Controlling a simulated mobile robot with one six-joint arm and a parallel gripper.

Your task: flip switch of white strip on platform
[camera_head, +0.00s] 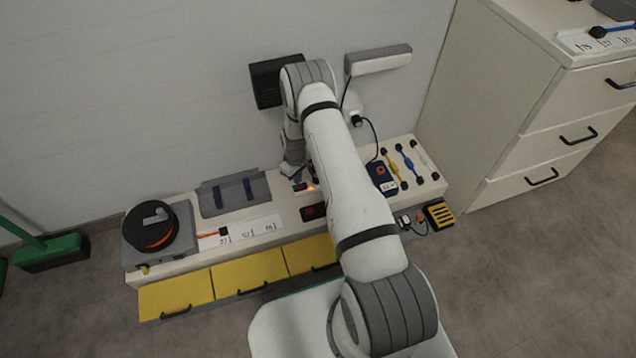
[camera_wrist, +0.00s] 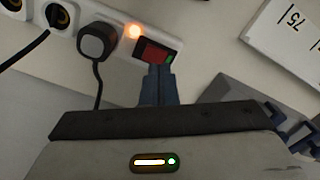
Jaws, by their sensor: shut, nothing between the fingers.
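The white strip (camera_wrist: 120,38) crosses the upper left of the wrist view. It has round sockets, a dark grey plug (camera_wrist: 97,42) with a black cord, a glowing orange light (camera_wrist: 134,31) and a red switch (camera_wrist: 157,50) in a dark frame at its right end. My gripper (camera_wrist: 158,72) is shut and empty, its blue-grey fingertips at the lower edge of the switch. I cannot tell whether they touch it. In the head view the red switch (camera_head: 301,187) and orange glow show on the platform (camera_head: 185,262); my arm hides most of the strip.
A reel (camera_head: 150,228), a grey holder (camera_head: 235,193) and a numbered card (camera_head: 250,231) stand left on the platform. A blue device (camera_head: 381,173) and several coloured tools (camera_head: 407,165) lie right. Yellow drawers (camera_head: 248,272) line the front. A tall cabinet (camera_head: 535,110) stands right.

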